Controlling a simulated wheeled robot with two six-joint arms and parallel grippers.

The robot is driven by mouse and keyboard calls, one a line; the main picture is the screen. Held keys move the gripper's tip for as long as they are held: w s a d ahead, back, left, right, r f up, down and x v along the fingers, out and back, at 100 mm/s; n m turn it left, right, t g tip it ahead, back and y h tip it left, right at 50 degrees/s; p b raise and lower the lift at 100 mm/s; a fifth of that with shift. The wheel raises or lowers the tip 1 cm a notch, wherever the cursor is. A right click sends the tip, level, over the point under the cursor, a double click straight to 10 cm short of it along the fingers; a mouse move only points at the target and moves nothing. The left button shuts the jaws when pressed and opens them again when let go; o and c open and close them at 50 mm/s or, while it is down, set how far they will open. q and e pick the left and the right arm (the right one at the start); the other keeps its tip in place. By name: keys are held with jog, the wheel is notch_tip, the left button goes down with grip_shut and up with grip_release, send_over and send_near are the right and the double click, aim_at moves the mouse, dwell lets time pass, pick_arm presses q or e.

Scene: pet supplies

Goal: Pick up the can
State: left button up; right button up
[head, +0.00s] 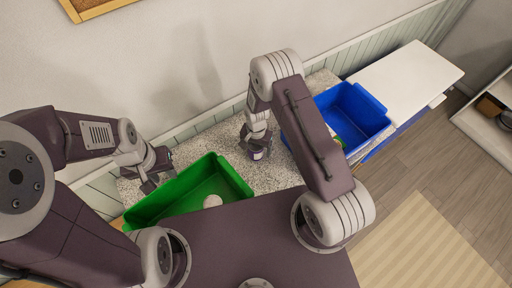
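A small pale round thing (212,201) lies in the green bin (237,178), partly hidden by my body; it may be the can's top, but I cannot tell for sure. My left gripper (160,184) is at the back left edge of the green bin, with its fingers spread and nothing seen between them. My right gripper (257,156) points down over the speckled counter between the two bins. Its fingertips are too small and covered to show whether it is open or holds anything.
A blue bin (372,104) stands to the right on the counter, with something pale and greenish partly seen inside. A white-topped cabinet (408,78) stands beyond it. The speckled counter (215,137) is bare between the bins, against the panelled wall.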

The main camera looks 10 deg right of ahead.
jog(key=shift+w+f, duration=0.2)
jog(key=shift+f, duration=0.4)
jog(key=shift+s+r, duration=0.1)
jog(key=shift+s, duration=0.05)
jog(key=c, duration=1.4)
